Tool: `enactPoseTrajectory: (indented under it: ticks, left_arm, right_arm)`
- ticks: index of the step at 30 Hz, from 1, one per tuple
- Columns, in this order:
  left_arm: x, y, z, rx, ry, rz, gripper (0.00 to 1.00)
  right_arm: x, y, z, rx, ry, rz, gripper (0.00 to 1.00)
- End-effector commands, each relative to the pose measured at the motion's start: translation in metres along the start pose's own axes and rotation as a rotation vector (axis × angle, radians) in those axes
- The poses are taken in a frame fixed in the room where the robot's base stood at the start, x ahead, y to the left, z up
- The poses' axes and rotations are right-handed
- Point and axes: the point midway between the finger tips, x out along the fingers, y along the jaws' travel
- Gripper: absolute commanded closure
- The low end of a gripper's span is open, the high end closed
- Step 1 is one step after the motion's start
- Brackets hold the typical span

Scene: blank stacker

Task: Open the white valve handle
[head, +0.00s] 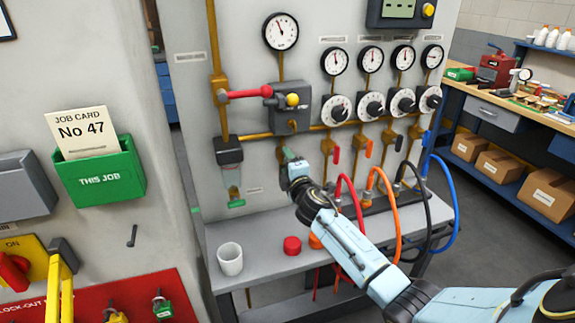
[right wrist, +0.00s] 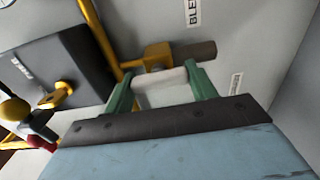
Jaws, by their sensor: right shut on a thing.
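The white valve handle (right wrist: 164,79) shows in the right wrist view as a short white bar in front of a yellow valve body (right wrist: 156,54). My right gripper (right wrist: 160,88) has its two green fingers on either side of the bar and is shut on it. In the head view my right gripper (head: 290,156) is at the panel, below the grey box with the yellow knob. There the gripper hides the handle, so its angle is hard to tell. My left gripper is not in view.
A red lever (head: 245,93) and a grey box (head: 290,118) are above my right gripper. Several gauges and dials are to the right. A white cup (head: 230,259) and red cap (head: 292,246) stand on the shelf (head: 260,275) below. Coloured hoses (head: 385,205) hang right of my gripper.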

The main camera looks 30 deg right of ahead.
Motion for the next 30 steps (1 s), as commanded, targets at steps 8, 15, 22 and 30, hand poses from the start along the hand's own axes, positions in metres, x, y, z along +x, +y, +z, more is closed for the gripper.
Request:
enactPoseTrajectory:
  ticks: [8,15,22,30]
  left_arm:
    - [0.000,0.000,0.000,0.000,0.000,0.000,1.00]
    - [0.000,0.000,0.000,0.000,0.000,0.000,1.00]
    - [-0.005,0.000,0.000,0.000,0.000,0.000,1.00]
    - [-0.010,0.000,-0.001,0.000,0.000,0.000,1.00]
  right_arm:
    - [0.000,-0.001,0.000,-0.003,-0.001,-0.001,0.22]
    - [-0.001,0.000,0.000,-0.002,0.000,0.000,0.22]
    - [-0.022,0.000,0.000,-0.003,0.001,-0.001,0.22]
    - [-0.075,-0.001,0.000,-0.002,0.001,-0.003,0.22]
